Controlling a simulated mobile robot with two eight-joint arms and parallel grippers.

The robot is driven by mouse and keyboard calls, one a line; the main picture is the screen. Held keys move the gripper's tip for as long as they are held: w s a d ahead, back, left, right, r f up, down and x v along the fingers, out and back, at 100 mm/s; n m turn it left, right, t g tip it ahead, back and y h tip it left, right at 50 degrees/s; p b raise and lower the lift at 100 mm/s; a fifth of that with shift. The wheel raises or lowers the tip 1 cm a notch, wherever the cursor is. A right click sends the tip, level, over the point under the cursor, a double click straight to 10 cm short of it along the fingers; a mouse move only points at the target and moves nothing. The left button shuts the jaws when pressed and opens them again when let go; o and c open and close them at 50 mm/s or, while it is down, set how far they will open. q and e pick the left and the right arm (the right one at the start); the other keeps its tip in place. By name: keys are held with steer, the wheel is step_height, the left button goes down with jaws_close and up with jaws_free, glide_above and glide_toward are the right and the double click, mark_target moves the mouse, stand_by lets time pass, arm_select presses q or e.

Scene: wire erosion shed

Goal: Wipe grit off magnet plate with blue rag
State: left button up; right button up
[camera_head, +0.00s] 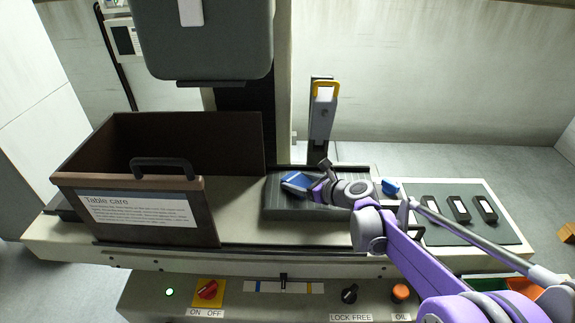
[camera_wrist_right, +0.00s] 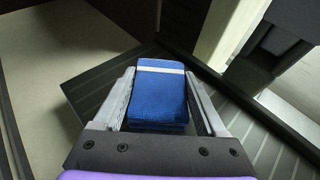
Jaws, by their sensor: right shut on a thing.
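The blue rag (camera_wrist_right: 158,92) is a folded pad with a pale stripe, held between the two fingers of my right gripper (camera_wrist_right: 160,95). In the head view the rag (camera_head: 296,182) is over the left part of the dark grey ribbed magnet plate (camera_head: 330,207). My right gripper (camera_head: 311,186) reaches in from the right above the plate. I cannot tell whether the rag touches the plate. The plate's ribs also show around the rag in the right wrist view (camera_wrist_right: 90,95). No grit can be made out. My left gripper is not in view.
A brown open-topped box (camera_head: 135,215) labelled "Table care" stands left of the plate. A dark mat (camera_head: 465,232) with several black pieces lies right. A grey machine head (camera_head: 200,40) hangs above. A control panel (camera_head: 250,300) with knobs runs along the front.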

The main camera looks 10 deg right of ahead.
steer(key=shift+w+a, duration=0.1)
steer(key=shift+a, duration=0.35)
step_height(320, 180, up, 3)
steer(key=shift+r+p, duration=0.2)
steer(key=shift+p, duration=0.6)
steer(key=shift+d+r, duration=0.15)
steer(key=shift+r, duration=0.2)
step_height(320, 180, up, 2)
steer(key=shift+r+p, duration=0.15)
steer(key=shift+p, duration=0.7)
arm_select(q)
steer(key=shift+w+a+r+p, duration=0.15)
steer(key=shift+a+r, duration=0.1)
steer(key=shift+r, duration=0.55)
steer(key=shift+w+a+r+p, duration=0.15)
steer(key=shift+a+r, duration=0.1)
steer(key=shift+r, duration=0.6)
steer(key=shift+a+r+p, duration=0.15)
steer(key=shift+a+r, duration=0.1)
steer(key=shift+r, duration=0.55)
arm_select(e)
steer(key=shift+r, duration=0.9)
